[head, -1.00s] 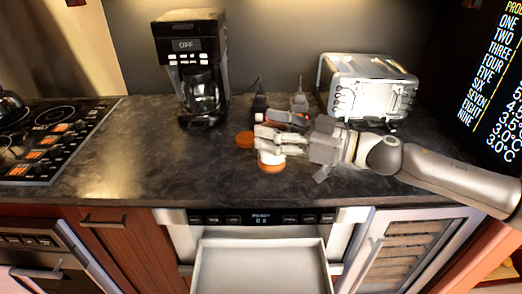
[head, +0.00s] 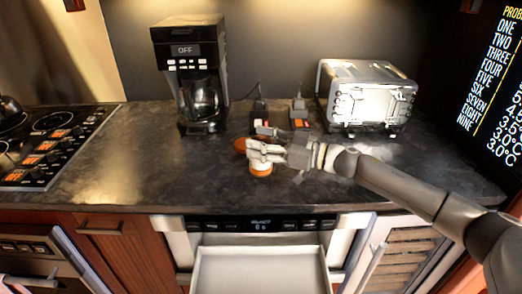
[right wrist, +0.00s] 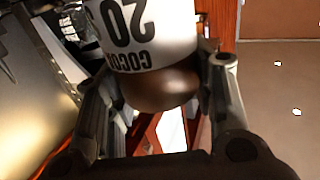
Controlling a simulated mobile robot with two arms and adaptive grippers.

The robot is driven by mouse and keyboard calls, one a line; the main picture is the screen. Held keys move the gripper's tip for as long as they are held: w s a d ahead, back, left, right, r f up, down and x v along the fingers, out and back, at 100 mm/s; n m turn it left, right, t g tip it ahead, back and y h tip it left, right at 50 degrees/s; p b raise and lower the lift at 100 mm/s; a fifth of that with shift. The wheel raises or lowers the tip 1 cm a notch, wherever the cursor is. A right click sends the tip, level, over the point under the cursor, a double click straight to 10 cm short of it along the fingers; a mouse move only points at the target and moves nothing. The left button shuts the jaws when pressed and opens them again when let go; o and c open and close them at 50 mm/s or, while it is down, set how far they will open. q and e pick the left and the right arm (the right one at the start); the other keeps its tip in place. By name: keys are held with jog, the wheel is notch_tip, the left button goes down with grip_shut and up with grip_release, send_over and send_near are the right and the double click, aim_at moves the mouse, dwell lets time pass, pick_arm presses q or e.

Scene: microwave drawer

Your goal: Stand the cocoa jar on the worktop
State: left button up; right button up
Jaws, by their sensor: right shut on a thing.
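The cocoa jar shows large in the right wrist view (right wrist: 150,35), with a white label reading "COCOA" and "20" upside down and a rounded brown end toward the camera. My right gripper (head: 256,153) is shut on it, one finger on each side in the wrist view. In the head view the gripper reaches in from the right over the worktop (head: 150,165) and hides part of what it holds. A small white and orange shape (head: 261,169) shows just below its fingers. I cannot tell whether the jar touches the worktop. My left gripper is out of view.
A coffee maker (head: 190,75) stands at the back left and a toaster (head: 368,95) at the back right. A cooktop (head: 50,145) is at left. A drawer (head: 260,270) is open below the front edge.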

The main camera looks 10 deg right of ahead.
jog(key=shift+f, duration=1.15)
jog(key=shift+f, duration=0.15)
jog(key=o, duration=1.5)
jog(key=shift+c, duration=0.2)
jog(key=shift+d, duration=0.15)
jog(key=b+v, duration=0.1)
jog(key=v, duration=1)
jog(key=shift+s+b, duration=0.1)
jog(key=shift+b, duration=0.3)
jog(key=shift+s+d, duration=0.25)
